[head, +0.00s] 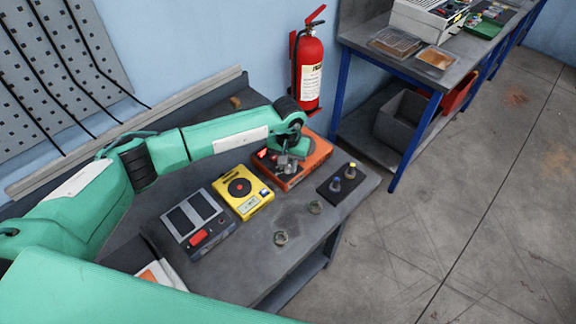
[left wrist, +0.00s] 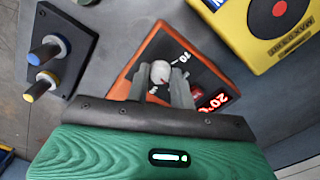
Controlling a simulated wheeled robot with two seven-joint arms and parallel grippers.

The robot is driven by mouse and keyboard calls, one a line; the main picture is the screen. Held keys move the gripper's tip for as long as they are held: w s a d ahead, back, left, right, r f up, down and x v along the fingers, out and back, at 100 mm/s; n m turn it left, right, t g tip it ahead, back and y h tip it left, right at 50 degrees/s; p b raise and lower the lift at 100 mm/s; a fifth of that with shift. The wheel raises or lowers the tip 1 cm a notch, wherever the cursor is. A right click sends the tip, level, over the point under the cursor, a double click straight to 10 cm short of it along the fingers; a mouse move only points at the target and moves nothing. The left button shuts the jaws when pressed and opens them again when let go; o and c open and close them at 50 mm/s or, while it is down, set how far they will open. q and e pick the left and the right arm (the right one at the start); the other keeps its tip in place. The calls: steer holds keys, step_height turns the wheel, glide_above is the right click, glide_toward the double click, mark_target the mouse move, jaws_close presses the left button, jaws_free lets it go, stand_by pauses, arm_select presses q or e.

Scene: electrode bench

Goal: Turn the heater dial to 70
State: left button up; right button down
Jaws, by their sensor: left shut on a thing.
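The orange heater (head: 316,153) lies flat on the grey bench at the far end of a row of devices; it also shows in the left wrist view (left wrist: 131,72). Its pale round dial (left wrist: 160,71) sits between the two fingers of my left gripper (left wrist: 161,87), which is shut on it. A red lit display (left wrist: 214,101) beside the dial seems to read 20°C. A printed number shows near the dial, and the fingers cover part of the scale. In the head view my left gripper (head: 287,163) is over the heater and hides the dial. My right gripper is out of view.
A yellow device (head: 256,202) and a grey device with two dark panels (head: 211,241) stand beside the heater. A red fire extinguisher (head: 308,75) hangs on the wall behind.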

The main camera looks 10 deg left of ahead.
arm_select(q)
steer(key=n+b, duration=0.3)
steer(key=b, duration=0.1)
steer(key=n+b, duration=0.4)
steer(key=b, duration=0.1)
steer(key=n+b, duration=0.3)
steer(key=b, duration=0.1)
steer(key=shift+f+n+b, duration=0.25)
steer(key=shift+n+b, duration=0.05)
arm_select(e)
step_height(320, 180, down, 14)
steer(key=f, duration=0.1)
arm_select(q)
steer(key=n+b, duration=0.3)
steer(key=shift+r+n+b, duration=0.2)
steer(key=shift+n+b, duration=0.9)
steer(key=shift+n, duration=0.5)
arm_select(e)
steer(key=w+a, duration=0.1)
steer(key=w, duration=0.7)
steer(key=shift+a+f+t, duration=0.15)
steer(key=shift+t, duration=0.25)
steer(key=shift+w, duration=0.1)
arm_select(q)
steer(key=o, duration=1)
steer(key=shift+r, duration=0.15)
